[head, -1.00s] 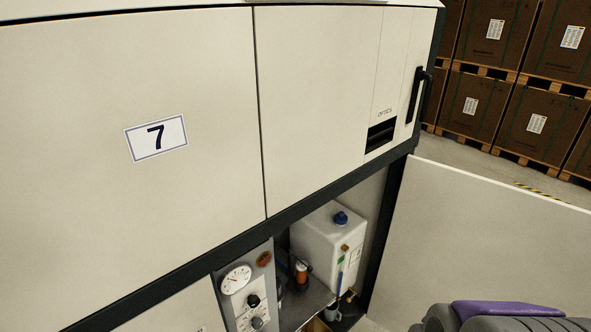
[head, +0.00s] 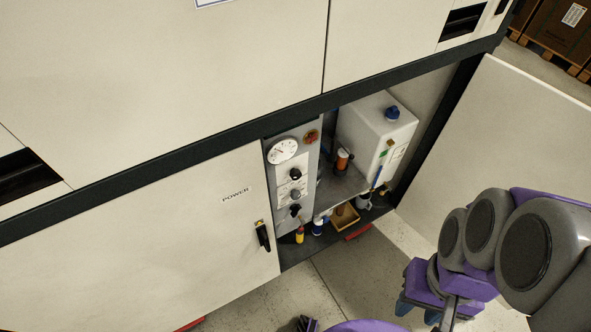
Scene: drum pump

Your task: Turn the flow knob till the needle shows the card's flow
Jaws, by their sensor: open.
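A white round gauge (head: 283,151) with a dark needle sits at the top of a grey panel (head: 272,190) in the open lower bay. Its reading is too small to tell. Black knobs, an upper one (head: 295,174) and a lower one (head: 296,194), sit below the gauge. I cannot tell which is the flow knob. No card with a readable flow shows. My gripper (head: 418,311) is at the lower right, below my grey and purple arm links. Its blue-grey fingers look spread and empty, well apart from the panel.
A white tank (head: 376,137) with a blue cap stands right of the panel. An orange-topped part (head: 343,160), a small tan tray (head: 345,217) and small bottles are in the bay. The POWER door (head: 180,240) is at left. An open door (head: 490,150) borders the right. Floor in front is clear.

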